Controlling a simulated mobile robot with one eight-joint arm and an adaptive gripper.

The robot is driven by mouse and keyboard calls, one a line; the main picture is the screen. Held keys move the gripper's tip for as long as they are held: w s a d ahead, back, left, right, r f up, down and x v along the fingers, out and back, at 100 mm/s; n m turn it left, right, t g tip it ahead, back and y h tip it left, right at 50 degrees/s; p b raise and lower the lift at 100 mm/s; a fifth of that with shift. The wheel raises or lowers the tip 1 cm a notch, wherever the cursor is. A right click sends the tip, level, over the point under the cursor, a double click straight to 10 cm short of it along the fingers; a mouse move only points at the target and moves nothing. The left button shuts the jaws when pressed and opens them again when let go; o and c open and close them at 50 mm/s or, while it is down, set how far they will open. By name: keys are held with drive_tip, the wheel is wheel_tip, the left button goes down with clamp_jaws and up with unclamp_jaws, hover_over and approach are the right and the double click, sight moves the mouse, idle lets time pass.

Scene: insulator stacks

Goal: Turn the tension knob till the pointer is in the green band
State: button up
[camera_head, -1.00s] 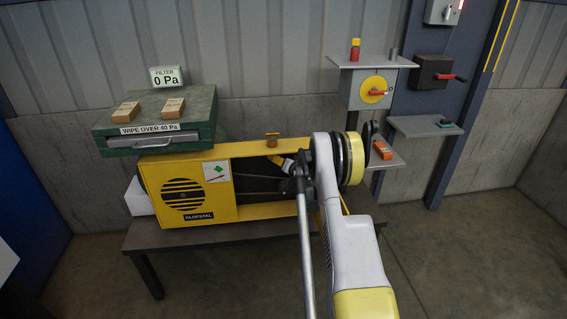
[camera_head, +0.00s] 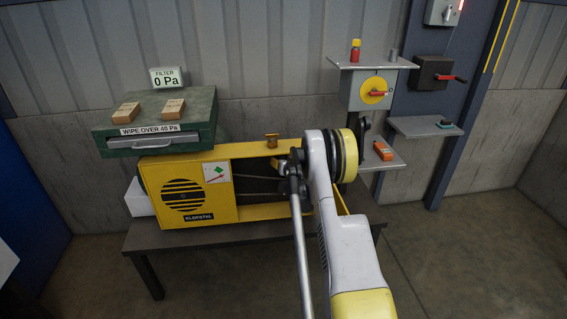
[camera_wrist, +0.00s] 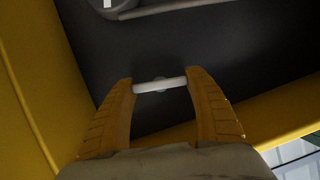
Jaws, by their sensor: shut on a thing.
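The yellow machine (camera_head: 240,212) carries a small white gauge plate (camera_head: 217,173) with a green patch and a red pointer. The pointer looks to lie below the green patch, but the plate is too small to read exactly. In the wrist view my gripper (camera_wrist: 160,86) has its two orange fingers shut on a pale crossbar (camera_wrist: 160,85), apparently the tension knob's handle, with a small round hub behind it. The bar spans between the fingertips against a dark panel (camera_wrist: 215,60). In the head view my arm mostly hides the gripper and the knob.
Yellow frame walls (camera_wrist: 25,100) close in around the gripper at left and below. A green filter box (camera_head: 200,130) with wooden blocks stands behind left. A grey shelf with a red-lever switch (camera_head: 378,93) and an orange device (camera_head: 383,151) stand at right.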

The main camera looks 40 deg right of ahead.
drive_tip(key=shift+n+g+h, duration=0.5)
drive_tip(key=shift+n+h, duration=0.3)
drive_tip(key=shift+n, duration=0.6)
drive_tip(key=o, duration=1.2)
drive_tip(key=shift+c, duration=0.2)
drive_tip(key=shift+s+a, duration=0.1)
drive_tip(key=v, duration=1.1)
drive_tip(key=shift+s+a+r, duration=0.2)
drive_tip(key=shift+s+a, duration=0.05)
drive_tip(key=shift+a, duration=0.05)
drive_tip(key=shift+r, duration=0.1)
